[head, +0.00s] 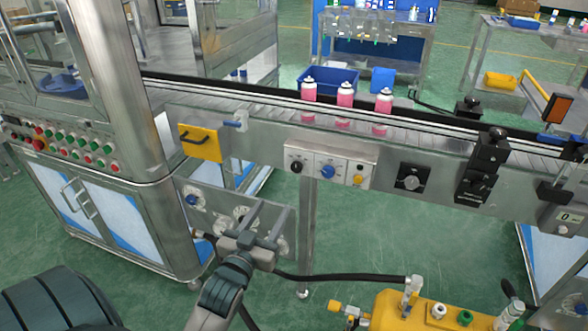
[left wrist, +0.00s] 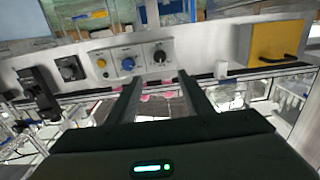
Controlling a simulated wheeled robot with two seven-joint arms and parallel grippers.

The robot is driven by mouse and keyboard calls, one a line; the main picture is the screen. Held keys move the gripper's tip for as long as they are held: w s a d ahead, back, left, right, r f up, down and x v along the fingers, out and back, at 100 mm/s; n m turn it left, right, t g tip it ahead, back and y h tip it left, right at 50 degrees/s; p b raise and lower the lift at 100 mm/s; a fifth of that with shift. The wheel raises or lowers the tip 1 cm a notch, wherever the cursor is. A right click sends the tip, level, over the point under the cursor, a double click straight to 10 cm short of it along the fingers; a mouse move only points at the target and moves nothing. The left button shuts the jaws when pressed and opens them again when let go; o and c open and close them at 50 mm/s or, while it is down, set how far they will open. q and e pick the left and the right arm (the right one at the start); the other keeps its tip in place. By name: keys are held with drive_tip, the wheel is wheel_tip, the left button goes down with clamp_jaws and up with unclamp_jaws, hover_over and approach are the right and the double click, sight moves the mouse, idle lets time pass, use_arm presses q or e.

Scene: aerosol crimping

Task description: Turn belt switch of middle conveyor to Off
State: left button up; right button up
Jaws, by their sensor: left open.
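A grey control box (head: 331,164) is on the front side of the conveyor (head: 240,150). It carries a black rotary knob (head: 296,166) on the left, a blue knob (head: 327,171) in the middle and a yellow button (head: 358,179) on the right. Which of them is the belt switch I cannot tell for sure. My left gripper (head: 273,208) is open and empty, below and left of the box. In the left wrist view its two fingers (left wrist: 160,76) point at the box, with the black knob (left wrist: 160,56) between and just beyond the tips, apart from them.
Pink spray cans (head: 345,95) stand on the belt. A yellow handled panel (head: 200,142) is left of the box, a black switch (head: 411,178) right of it. A yellow machine (head: 390,312) with a black hose stands below right. A steel cabinet (head: 110,215) is at left.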

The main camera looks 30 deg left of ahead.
use_arm(q)
approach(296, 169)
drive_tip(key=p+x, duration=0.1)
drive_tip(key=x, duration=0.6)
drive_tip(key=shift+w+a+p, duration=0.1)
drive_tip(key=shift+w+p, duration=0.2)
drive_tip(key=shift+p, duration=0.05)
drive_tip(key=shift+w, duration=0.25)
drive_tip(key=shift+w+a, duration=0.1)
drive_tip(key=shift+w, duration=0.1)
use_arm(e)
drive_tip(key=shift+w+a+r+t, duration=0.6)
drive_tip(key=shift+w+a+t, duration=0.1)
drive_tip(key=shift+w+a, duration=0.1)
use_arm(q)
drive_tip(key=shift+c, duration=0.7)
use_arm(e)
drive_tip(key=shift+w, duration=0.1)
use_arm(q)
drive_tip(key=c, duration=0.9)
use_arm(e)
drive_tip(key=shift+w+r, duration=0.25)
